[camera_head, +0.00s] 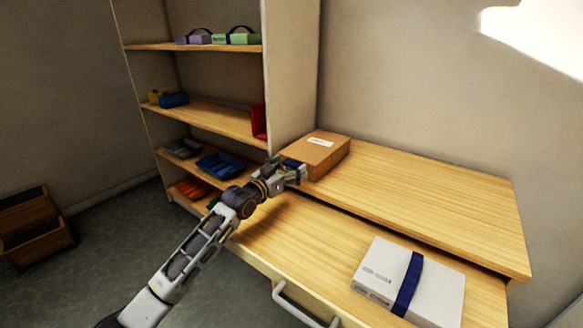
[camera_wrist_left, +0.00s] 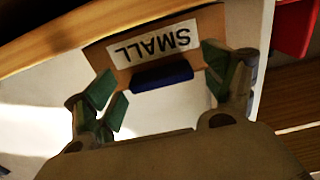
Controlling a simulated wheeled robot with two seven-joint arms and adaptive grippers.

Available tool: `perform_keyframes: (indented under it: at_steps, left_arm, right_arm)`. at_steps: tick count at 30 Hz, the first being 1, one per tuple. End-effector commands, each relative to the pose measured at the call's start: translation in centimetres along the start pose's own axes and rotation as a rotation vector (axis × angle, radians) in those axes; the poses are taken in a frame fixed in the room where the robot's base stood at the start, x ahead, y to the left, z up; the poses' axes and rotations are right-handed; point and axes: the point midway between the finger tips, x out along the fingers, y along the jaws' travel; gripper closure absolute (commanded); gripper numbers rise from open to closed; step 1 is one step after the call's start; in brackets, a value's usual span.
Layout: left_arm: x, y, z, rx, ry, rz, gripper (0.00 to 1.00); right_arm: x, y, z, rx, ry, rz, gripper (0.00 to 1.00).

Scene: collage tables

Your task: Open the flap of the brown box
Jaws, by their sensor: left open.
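The brown box (camera_head: 322,150) sits on the back left of the raised wooden table top, against the shelf side, with a white label on its top. In the left wrist view a brown face of the box (camera_wrist_left: 122,56) carries a label reading SMALL, with a dark blue tab (camera_wrist_left: 161,77) below it. My left gripper (camera_head: 301,172) is at the front left of the box. Its green-padded fingers (camera_wrist_left: 163,88) are open, either side of the blue tab, with nothing held. I cannot tell whether they touch the box. My right gripper is not in view.
A white box (camera_head: 387,262) with a blue strap lies on the lower front surface, which has a metal handle (camera_head: 303,306). A shelf unit (camera_head: 292,75) with several coloured items stands left. A wooden crate (camera_head: 35,240) is on the floor. The table's right half is clear.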

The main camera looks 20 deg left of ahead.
Motion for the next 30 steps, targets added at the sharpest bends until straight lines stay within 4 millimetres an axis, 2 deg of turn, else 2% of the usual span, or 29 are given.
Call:
perform_keyframes:
  at_steps: [7, 19, 30]
  left_arm:
    - [1.3, 0.0, 0.0, 0.001, 0.001, 0.000, 0.16]
    - [1.5, 0.0, 0.0, 0.001, 0.000, 0.000, 0.16]
    - [1.5, 0.0, 0.0, 0.001, 0.000, 0.000, 0.62]
  right_arm:
    - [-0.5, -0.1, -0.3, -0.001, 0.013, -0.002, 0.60]
    - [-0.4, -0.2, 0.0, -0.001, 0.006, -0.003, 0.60]
    - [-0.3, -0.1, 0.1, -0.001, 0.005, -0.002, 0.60]
